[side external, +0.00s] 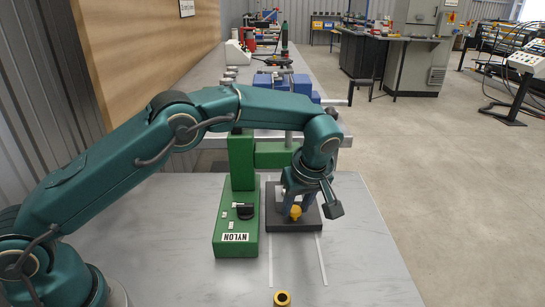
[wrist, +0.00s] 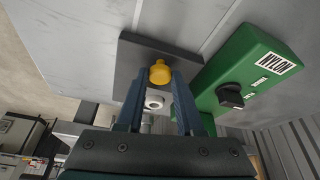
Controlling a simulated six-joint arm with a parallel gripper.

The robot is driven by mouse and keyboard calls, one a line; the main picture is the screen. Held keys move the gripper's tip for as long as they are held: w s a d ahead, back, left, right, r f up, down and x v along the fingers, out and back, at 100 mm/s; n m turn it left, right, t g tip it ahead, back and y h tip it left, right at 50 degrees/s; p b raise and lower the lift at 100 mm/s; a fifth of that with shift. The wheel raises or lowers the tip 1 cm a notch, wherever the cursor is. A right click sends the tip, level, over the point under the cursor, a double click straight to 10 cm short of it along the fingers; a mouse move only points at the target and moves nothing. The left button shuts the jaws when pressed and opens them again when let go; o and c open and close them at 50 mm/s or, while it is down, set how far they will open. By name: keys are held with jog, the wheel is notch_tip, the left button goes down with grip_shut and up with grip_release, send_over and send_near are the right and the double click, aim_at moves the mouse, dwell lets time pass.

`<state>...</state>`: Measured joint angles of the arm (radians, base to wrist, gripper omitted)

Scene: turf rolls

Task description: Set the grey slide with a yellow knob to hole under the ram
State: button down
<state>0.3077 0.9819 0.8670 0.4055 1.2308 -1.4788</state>
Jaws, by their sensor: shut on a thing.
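The dark grey slide (side external: 272,224) is a flat plate beside the green press (side external: 224,240) marked NYLON. It also shows in the wrist view (wrist: 128,58), along the green press base (wrist: 243,70). Its yellow knob (side external: 295,211) stands upright near the front edge and also shows in the wrist view (wrist: 160,72). My gripper (side external: 295,208) points down and is shut on the yellow knob, with a finger on each side. A pale ring with a dark centre (wrist: 154,102) shows between my fingers; I cannot tell whether it is the ram or a hole. My wrist hides the ram in the side view.
A brass ring (side external: 283,298) lies on the grey table near the front edge. Two pale strips (side external: 321,260) run along the table from the slide. A black knob (side external: 245,211) sits on the press base. The table to the right is clear.

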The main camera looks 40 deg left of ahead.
jog(key=shift+w+a, duration=0.1)
jog(key=shift+a, duration=0.05)
dwell(0.4)
jog(key=shift+w+a+r, duration=0.1)
jog(key=shift+w+a, duration=1.4)
jog(key=shift+w, duration=0.05)
jog(key=c, duration=0.5)
grip_release()
jog(key=shift+c, duration=0.2)
jog(key=shift+v, duration=2.55)
